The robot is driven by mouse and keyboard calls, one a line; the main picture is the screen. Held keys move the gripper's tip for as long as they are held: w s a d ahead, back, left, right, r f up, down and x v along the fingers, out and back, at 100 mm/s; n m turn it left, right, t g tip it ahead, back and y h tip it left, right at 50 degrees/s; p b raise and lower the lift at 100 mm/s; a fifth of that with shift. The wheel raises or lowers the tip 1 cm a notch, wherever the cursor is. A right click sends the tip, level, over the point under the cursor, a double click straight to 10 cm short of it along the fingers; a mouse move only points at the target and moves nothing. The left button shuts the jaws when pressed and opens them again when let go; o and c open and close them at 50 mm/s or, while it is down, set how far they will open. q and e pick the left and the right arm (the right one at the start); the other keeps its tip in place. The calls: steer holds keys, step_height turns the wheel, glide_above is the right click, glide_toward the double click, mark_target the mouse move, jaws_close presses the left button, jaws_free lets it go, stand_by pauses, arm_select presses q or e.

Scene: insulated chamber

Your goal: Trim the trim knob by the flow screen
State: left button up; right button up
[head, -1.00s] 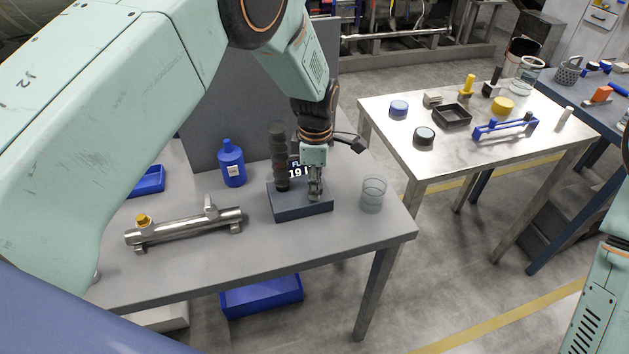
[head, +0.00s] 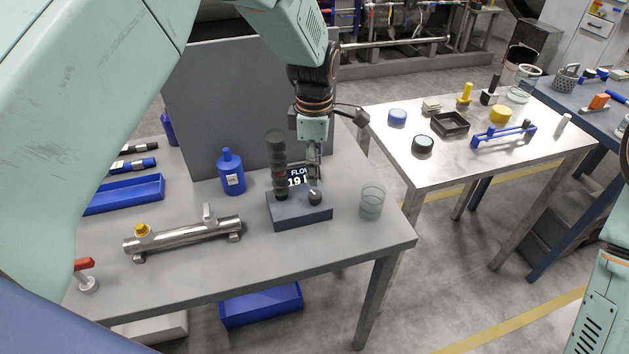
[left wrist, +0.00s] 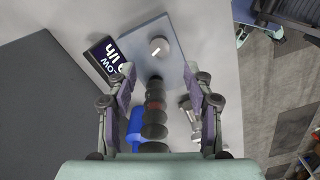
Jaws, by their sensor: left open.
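The trim knob (head: 315,197) is a small dark round knob with a white mark, on top of a blue-grey block (head: 302,214). It also shows in the left wrist view (left wrist: 160,49), beyond the fingertips. The flow screen (head: 297,178), dark with white characters, stands behind the block; the left wrist view shows it partly at upper left (left wrist: 108,60). My left gripper (head: 314,178) is open and empty, pointing down just above the knob and apart from it. Its two fingers (left wrist: 160,82) are spread in the left wrist view. My right gripper is out of view.
A dark ribbed column (head: 278,160) stands on the block just left of the knob, close to my gripper. A clear cup (head: 372,203) stands right of the block. A blue bottle (head: 231,172) and metal pipe (head: 185,234) are to the left. The table front is clear.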

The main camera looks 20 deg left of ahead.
arm_select(q)
steer(key=shift+r, duration=2)
